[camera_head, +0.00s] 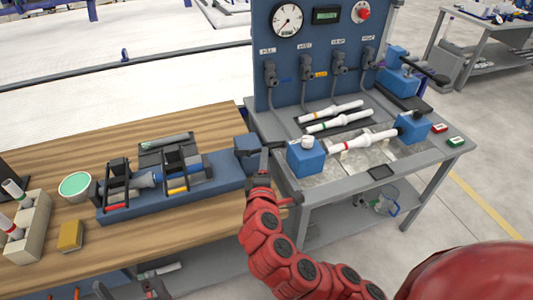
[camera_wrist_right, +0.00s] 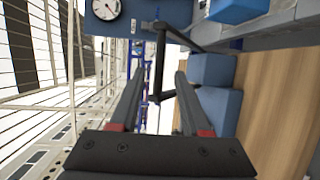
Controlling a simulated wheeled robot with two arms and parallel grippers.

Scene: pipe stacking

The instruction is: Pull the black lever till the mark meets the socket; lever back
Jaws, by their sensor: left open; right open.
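A black lever (camera_head: 264,160) stands at the right end of a long blue fixture (camera_head: 222,172) on the wooden table. My right gripper (camera_head: 260,179) is at this lever, jaws open. In the right wrist view the lever's dark upright bar (camera_wrist_right: 160,55) and crossbar lie ahead of and between the open fingers (camera_wrist_right: 160,76); I cannot tell whether they touch. The fixture carries black clamp frames and a grey-blue fitting (camera_head: 146,180), perhaps the socket. I cannot make out the mark there. My left gripper is not in view.
Right of the lever, a grey bench (camera_head: 425,150) holds a blue block (camera_head: 306,160), a white red-banded pipe (camera_head: 365,140) and a blue gauge panel (camera_head: 315,70). A green-topped cup (camera_head: 75,185), a yellow block (camera_head: 70,236) and a pipe rack (camera_head: 28,230) stand left.

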